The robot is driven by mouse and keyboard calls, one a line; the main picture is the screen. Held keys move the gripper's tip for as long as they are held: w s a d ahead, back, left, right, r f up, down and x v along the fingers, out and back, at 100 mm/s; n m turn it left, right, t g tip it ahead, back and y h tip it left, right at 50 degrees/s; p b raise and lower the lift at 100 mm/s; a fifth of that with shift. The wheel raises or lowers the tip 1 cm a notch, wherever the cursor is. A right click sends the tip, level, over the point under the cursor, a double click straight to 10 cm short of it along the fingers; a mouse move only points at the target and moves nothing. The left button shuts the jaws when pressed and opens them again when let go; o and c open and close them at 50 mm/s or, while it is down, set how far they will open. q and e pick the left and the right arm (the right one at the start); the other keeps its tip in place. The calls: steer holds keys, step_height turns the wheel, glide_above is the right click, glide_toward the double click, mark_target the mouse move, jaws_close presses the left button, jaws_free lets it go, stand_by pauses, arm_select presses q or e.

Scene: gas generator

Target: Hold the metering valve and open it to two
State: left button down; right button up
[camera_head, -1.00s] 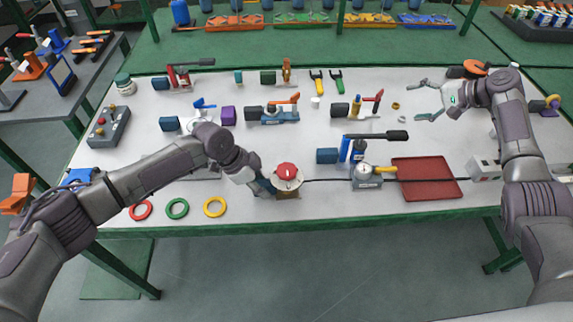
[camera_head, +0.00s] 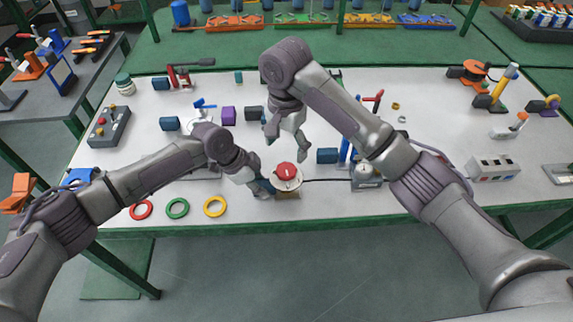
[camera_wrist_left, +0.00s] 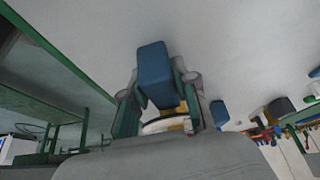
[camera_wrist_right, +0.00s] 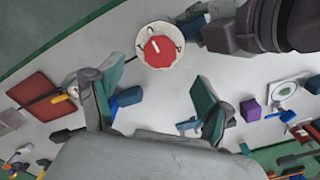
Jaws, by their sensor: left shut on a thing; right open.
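The metering valve (camera_head: 289,184) stands near the table's front edge, with a round red knob (camera_head: 286,170) on a white dial. The right wrist view shows the red knob (camera_wrist_right: 159,50) with a white pointer mark; the dial's numbers are too small to read. My left gripper (camera_head: 263,187) is shut on the valve's blue block (camera_wrist_left: 153,72), its fingers on either side. My right gripper (camera_head: 288,143) is open and empty, fingers downward, above and slightly behind the knob, apart from it. In the right wrist view, the knob lies beyond the gap between its fingers (camera_wrist_right: 154,98).
A cable runs right from the valve to a gauge device (camera_head: 366,181). A purple block (camera_head: 228,116) and blue blocks stand behind. Red, green and yellow rings (camera_head: 215,206) lie front left. My right arm covers the table's middle right. A red tray (camera_wrist_right: 38,92) shows in the right wrist view.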

mark_target(287, 169)
step_height(287, 169, down, 8)
steer(key=shift+d+r, duration=0.1)
steer(key=shift+r, duration=0.1)
steer(key=c, duration=1.2)
